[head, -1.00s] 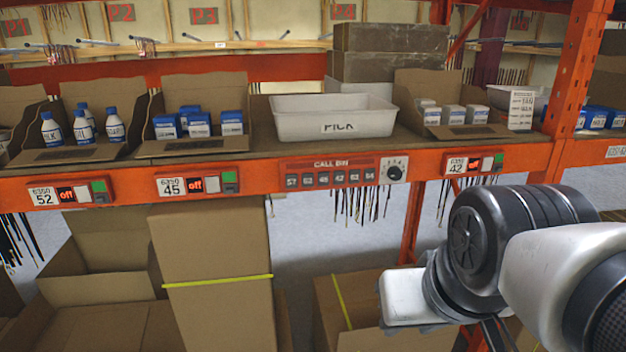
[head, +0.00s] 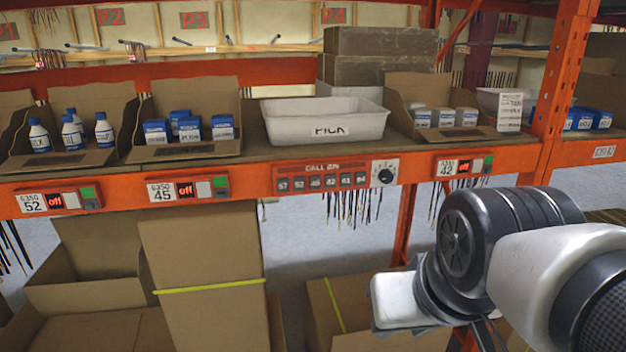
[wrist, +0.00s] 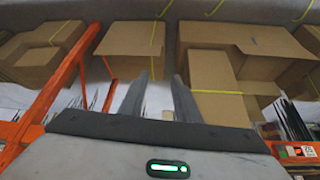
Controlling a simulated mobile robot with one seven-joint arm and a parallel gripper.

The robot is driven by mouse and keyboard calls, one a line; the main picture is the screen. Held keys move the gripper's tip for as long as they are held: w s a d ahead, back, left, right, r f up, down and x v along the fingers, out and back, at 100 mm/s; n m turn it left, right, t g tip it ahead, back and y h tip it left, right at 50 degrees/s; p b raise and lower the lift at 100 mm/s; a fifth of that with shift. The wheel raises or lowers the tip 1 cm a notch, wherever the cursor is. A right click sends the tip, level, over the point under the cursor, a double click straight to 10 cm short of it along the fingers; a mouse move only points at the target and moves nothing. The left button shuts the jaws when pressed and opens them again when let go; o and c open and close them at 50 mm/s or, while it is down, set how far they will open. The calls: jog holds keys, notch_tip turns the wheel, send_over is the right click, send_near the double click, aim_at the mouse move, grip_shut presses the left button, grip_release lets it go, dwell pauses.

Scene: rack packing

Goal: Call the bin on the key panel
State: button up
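The key panel (head: 336,177), labelled CALL BIN, is fixed to the orange shelf beam in the head view. It has a row of several small numbered keys (head: 321,183) and a round dial (head: 385,173) at its right end. A white bin (head: 325,121) marked PICK stands on the shelf just above it. My arm is at the lower right of the head view, below and right of the panel. My gripper (wrist: 160,80) is open and empty in the wrist view, its two fingers apart. The panel cannot be made out in the wrist view.
Cardboard trays hold white bottles (head: 72,132) and blue boxes (head: 186,127) on the shelf. Similar displays (head: 73,201) numbered 52, 45 and 42 flank the panel. An orange upright (head: 565,85) stands at right. Cardboard boxes (head: 205,265) sit below the beam; dark strips hang under it.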

jog(key=shift+c, duration=0.2)
grip_shut()
dwell(1.4)
